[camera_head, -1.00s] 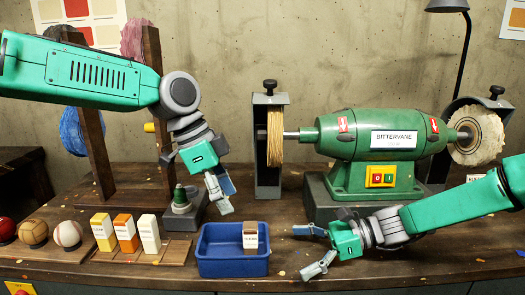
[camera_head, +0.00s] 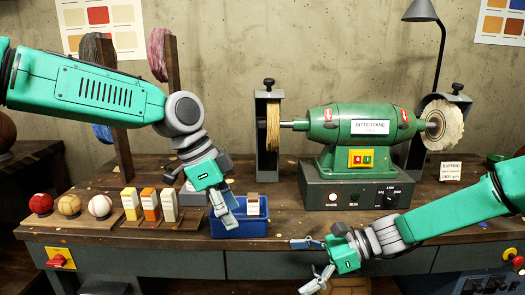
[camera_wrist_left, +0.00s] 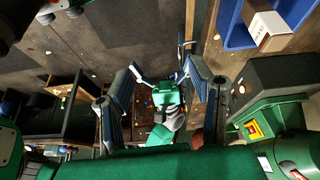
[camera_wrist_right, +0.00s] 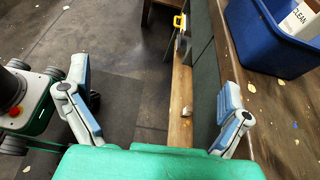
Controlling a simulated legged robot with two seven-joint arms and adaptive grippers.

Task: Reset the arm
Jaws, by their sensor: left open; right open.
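My left gripper (camera_head: 224,208) is open and empty, in front of the left part of the blue bin (camera_head: 250,228) and partly hiding it. Its two fingers stand wide apart in the left wrist view (camera_wrist_left: 165,80). My right gripper (camera_head: 308,263) is open and empty, low in front of the bench's front edge. In the right wrist view (camera_wrist_right: 155,95) its fingers are spread with only the bench edge and floor between them. A white-and-brown box (camera_head: 252,204) stands in the blue bin, apart from both grippers.
The wooden bench (camera_head: 290,228) carries a green buffing machine (camera_head: 365,135) at the right. Several balls (camera_head: 69,204) and three small cartons (camera_head: 150,205) sit on wooden stands at the left. A lamp (camera_head: 420,12) stands behind. Floor shows in front of the bench.

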